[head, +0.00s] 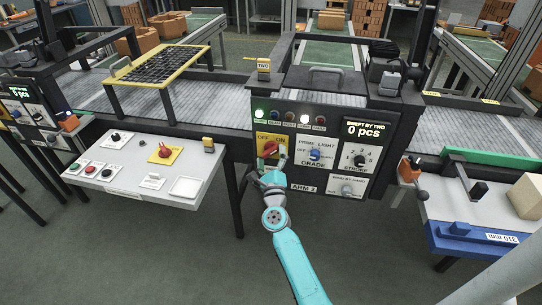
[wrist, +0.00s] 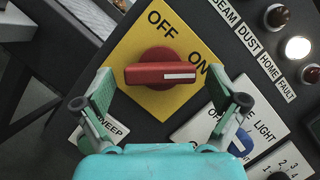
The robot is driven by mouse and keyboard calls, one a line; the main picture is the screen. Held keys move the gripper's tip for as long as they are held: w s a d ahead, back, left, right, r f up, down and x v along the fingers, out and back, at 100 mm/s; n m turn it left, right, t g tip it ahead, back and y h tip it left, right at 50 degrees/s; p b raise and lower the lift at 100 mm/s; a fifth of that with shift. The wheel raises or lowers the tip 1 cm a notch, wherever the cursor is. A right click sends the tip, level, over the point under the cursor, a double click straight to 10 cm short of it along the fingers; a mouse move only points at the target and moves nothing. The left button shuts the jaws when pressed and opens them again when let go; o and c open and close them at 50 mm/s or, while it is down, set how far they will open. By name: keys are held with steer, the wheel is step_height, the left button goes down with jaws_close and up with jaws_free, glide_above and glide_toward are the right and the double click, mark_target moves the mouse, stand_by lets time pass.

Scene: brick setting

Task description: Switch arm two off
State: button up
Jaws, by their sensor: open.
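The red rotary switch (head: 270,148) sits on a yellow OFF/ON plate, at the upper left of the dark panel (head: 330,186) marked ARM 2. In the wrist view the red switch (wrist: 162,74) fills the middle of the yellow plate (wrist: 130,48). The white line on its handle points right, to the ON side. My gripper (head: 271,165) is just in front of the switch. In the wrist view my gripper (wrist: 159,84) is open, one finger on each side of the handle. I see no clear contact. A green lamp (head: 259,114) and a white lamp (head: 304,118) are lit.
A white control table (head: 135,190) with buttons and a red knob on yellow (head: 164,152) stands left. A display (head: 363,130) reads 0 pcs.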

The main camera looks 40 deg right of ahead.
steer(key=c, duration=1.1)
steer(key=shift+c, duration=0.2)
steer(key=shift+n+y, duration=0.4)
steer(key=shift+n, duration=0.7)
steer(key=shift+s+r+n+y, duration=0.1)
steer(key=shift+n+y, duration=0.6)
steer(key=shift+n, duration=0.7)
steer(key=shift+r+n+g+y, duration=0.1)
steer(key=shift+n+g+y, duration=0.25)
steer(key=shift+n, duration=0.85)
steer(key=shift+r+n+g+y, duration=0.1)
steer(key=shift+n+g+y, duration=0.25)
steer(key=shift+n, duration=0.85)
steer(key=n+g, duration=0.2)
steer(key=n, duration=0.2)
steer(key=shift+r, duration=0.1)
steer(key=shift+n+g, duration=0.9)
steer(key=shift+n, duration=0.8)
